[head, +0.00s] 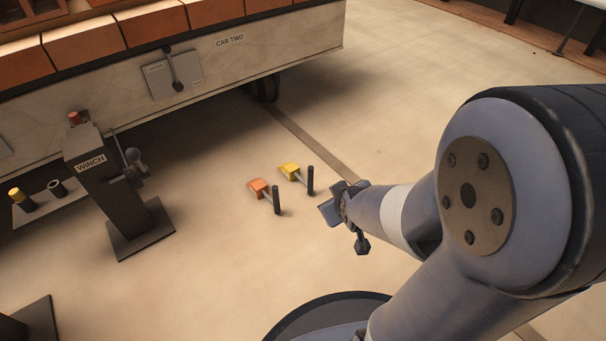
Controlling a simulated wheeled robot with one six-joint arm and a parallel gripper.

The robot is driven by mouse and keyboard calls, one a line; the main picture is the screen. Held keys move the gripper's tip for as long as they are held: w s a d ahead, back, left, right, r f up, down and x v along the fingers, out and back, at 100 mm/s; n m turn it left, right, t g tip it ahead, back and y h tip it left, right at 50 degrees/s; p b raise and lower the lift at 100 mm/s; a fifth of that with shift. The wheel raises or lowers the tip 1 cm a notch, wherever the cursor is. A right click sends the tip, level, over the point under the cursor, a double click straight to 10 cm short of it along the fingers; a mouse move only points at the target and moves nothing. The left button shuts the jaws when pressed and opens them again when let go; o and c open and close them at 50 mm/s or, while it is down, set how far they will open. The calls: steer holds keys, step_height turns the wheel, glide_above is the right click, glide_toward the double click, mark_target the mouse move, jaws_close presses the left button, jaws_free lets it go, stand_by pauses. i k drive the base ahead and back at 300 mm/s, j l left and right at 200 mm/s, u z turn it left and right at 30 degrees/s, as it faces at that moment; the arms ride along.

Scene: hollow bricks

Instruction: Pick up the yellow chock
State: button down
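The yellow chock (289,170) lies on the floor near the middle of the head view. A grey bar runs from it to a dark upright handle at its right. An orange chock (258,187) of the same form lies just left of it and nearer to me. My gripper (342,219) is to the right of both chocks and nearer to me, apart from them. It seems to hold nothing, but its fingers show small and at an angle, so I cannot tell how far they are apart.
Car two (230,62), loaded with bricks, stands at the back left with a wheel (264,88) on the floor. A winch post (104,190) with a crank stands at left. A dark rail strip (310,138) crosses the floor behind the chocks. Open floor lies around them.

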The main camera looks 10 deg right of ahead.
mark_target(290, 169)
steer(key=i+j+z, duration=0.1)
steer(key=i, duration=0.35)
steer(key=i+j+z, duration=0.1)
steer(key=i, duration=0.3)
steer(key=i+j+z, duration=0.1)
steer(key=i, duration=0.35)
